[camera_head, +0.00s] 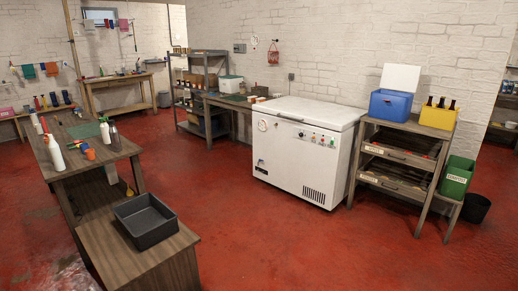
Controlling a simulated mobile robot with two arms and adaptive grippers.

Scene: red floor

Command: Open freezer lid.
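A white chest freezer (299,165) stands against the back wall, right of the middle in the head view. Its flat lid (310,111) lies down on the body and looks shut. The front carries a round badge, a row of small controls and a dark vent low on the right. The lid's top is bare. Neither of my grippers shows in this view, and the freezer's back edge is too far off to see in detail.
A wooden table (60,183) with bottles runs along the left, with a dark tray (146,220) on its lower front part. A shelf unit (399,165) with blue and yellow bins stands right of the freezer, near a green bin (457,178). Red floor (290,250) before the freezer is clear.

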